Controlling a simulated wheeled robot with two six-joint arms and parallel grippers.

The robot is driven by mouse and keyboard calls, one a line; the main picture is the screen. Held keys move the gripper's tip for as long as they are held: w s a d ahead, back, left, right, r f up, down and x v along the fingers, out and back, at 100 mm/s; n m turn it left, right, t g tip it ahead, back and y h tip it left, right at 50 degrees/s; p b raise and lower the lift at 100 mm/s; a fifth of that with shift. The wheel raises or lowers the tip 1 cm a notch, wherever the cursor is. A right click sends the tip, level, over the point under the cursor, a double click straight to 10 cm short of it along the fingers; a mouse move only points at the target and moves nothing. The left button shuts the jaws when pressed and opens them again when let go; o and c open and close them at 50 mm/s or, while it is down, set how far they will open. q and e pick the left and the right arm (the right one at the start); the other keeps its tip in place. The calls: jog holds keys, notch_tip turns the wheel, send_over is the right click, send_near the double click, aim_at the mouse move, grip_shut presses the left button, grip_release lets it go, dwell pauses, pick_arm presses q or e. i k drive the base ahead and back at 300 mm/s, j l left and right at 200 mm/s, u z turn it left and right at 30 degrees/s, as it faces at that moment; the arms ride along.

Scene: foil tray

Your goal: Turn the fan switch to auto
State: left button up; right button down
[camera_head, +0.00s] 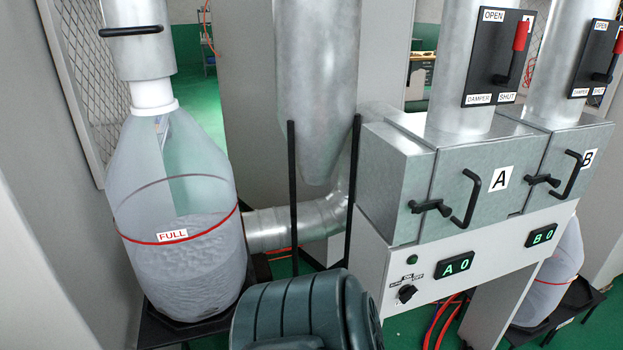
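The fan switch (406,293) is a small black rotary knob on the front of the light grey panel, left of the A display. Small labels sit around it; ON is above and OFF seems to be at the upper right. The label on the left is too small to read surely. The knob's pointer seems to lean to the upper right, but it is too small to be certain. A green round lamp or button (412,259) is just above it. Neither of my grippers is in view.
A dark green ribbed housing (290,312) stands in front, left of the switch. Cabinets A (480,190) and B (562,165) with black handles are above the panel. A FULL-marked bag (180,270) stands left. Red and blue hoses (440,318) run below the panel.

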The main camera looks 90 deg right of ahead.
aim_at(406, 293)
jog(key=z, duration=3.8)
